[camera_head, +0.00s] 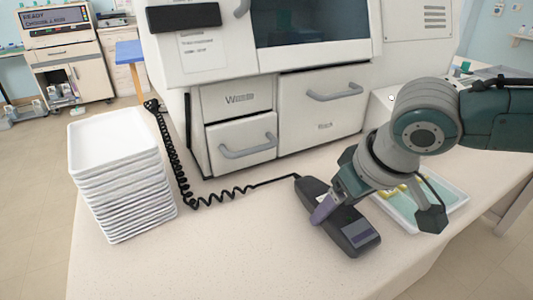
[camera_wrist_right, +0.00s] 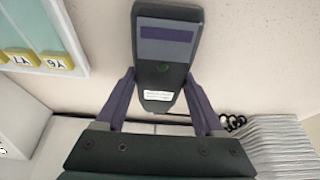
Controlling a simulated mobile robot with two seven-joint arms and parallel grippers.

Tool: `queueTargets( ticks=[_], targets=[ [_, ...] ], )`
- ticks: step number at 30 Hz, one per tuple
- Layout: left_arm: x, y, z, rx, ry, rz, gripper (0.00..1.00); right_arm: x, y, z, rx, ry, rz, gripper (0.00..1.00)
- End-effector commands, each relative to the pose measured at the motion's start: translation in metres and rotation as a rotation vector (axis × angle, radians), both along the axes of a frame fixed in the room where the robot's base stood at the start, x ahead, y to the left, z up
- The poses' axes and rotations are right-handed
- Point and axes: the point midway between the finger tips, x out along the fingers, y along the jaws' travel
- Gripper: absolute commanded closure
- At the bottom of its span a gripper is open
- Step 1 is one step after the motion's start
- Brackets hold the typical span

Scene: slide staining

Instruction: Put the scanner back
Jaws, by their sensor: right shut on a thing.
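The scanner (camera_head: 352,232) is a dark handheld block with a grey-purple panel on its wide end. It lies over the counter in front of the white machine; I cannot tell if it touches the counter. A black coiled cord (camera_head: 185,195) runs left from its narrow end and up the machine's side. My right gripper (camera_head: 333,206) is shut on the scanner. In the right wrist view the fingers (camera_wrist_right: 165,98) flank the scanner (camera_wrist_right: 166,55) on both sides, with a green spot and white label visible. My left gripper is not in view.
The white machine (camera_head: 292,84) with handled drawers stands behind, a dark block (camera_head: 183,17) on its upper front. A stack of white trays (camera_head: 122,190) stands at left. A shallow tray (camera_head: 455,207) with yellow-labelled items lies right, beside my arm. The front middle counter (camera_head: 230,255) is clear.

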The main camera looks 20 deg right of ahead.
Motion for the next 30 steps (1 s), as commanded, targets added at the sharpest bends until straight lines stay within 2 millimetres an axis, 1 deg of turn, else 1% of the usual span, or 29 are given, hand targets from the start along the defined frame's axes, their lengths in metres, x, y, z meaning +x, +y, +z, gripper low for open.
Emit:
queueTargets(
  ticks=[1, 6, 9, 17, 20, 23, 30],
  targets=[
    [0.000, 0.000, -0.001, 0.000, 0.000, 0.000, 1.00, 0.000, 0.000, -0.002, 0.001, 0.000, 0.000, 0.29],
    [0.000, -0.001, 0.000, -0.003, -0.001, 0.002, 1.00, 0.000, 0.000, -0.001, 0.000, 0.000, 0.000, 0.10],
    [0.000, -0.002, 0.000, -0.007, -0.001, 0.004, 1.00, 0.000, 0.000, -0.001, 0.000, 0.000, 0.000, 0.00],
    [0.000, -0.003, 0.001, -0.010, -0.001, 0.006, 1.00, 0.000, 0.000, 0.002, 0.000, 0.000, 0.000, 0.00],
    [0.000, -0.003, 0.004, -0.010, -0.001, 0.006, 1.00, -0.003, -0.001, 0.011, -0.001, 0.000, 0.000, 0.00],
    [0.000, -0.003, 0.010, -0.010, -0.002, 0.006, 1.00, -0.009, -0.001, 0.027, 0.000, 0.000, 0.001, 0.00],
    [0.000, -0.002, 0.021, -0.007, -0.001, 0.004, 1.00, -0.029, -0.003, 0.076, 0.000, -0.002, 0.001, 0.00]
  ],
)
